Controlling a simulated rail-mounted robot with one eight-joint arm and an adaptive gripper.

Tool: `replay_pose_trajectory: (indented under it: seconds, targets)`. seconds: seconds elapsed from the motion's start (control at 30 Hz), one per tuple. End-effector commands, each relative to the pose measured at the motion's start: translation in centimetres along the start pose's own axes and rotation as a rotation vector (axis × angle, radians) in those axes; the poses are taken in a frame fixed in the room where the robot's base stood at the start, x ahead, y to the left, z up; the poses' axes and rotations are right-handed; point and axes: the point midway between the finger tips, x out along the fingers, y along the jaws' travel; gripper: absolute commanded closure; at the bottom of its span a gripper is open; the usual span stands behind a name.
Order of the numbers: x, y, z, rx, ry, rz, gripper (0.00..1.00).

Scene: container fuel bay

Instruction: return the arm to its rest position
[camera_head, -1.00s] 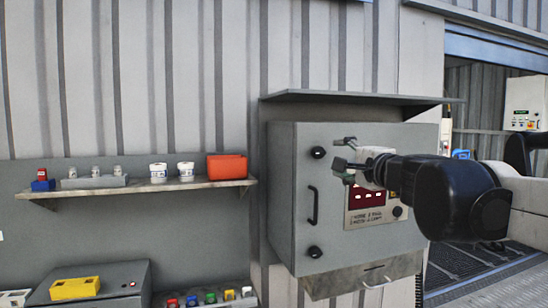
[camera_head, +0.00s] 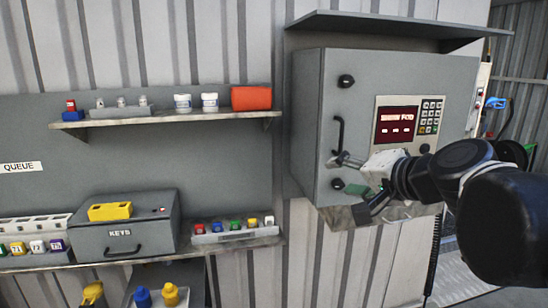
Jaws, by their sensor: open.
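My gripper (camera_head: 352,178) is open and empty. It is in front of the lower part of a grey wall cabinet (camera_head: 310,120), with its fingers pointing left near the cabinet's black door handle (camera_head: 338,135). I cannot tell whether a finger touches the cabinet. My black and white arm comes in from the right edge and hides the cabinet's lower right part.
The cabinet has a lit red display (camera_head: 397,125) and a keypad (camera_head: 431,115). To the left are an upper shelf (camera_head: 225,120) with tubs and an orange box (camera_head: 251,98), and a lower shelf (camera_head: 225,240) with a grey KEYS box (camera_head: 125,228). A hood (camera_head: 395,24) juts out above the cabinet.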

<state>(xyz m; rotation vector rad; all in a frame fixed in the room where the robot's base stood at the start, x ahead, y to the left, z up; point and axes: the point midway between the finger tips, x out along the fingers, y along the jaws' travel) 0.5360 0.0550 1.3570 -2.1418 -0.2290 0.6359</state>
Motion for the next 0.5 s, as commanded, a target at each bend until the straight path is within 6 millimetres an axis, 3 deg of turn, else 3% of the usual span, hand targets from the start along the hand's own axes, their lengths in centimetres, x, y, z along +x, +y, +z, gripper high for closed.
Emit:
replay_pose_trajectory:
  seconds: [0.03, 0.2, 0.3, 0.5]
  targets:
    - [-0.2, 2.2, 2.7, -0.07, -0.039, 0.043, 0.54]
    - [-2.0, 9.8, 9.8, -0.319, -0.168, 0.223, 0.54]
    - [-3.5, 14.5, 13.0, -0.454, -0.235, 0.333, 0.54]
    - [-6.2, 21.5, 16.3, -0.646, -0.32, 0.511, 0.54]
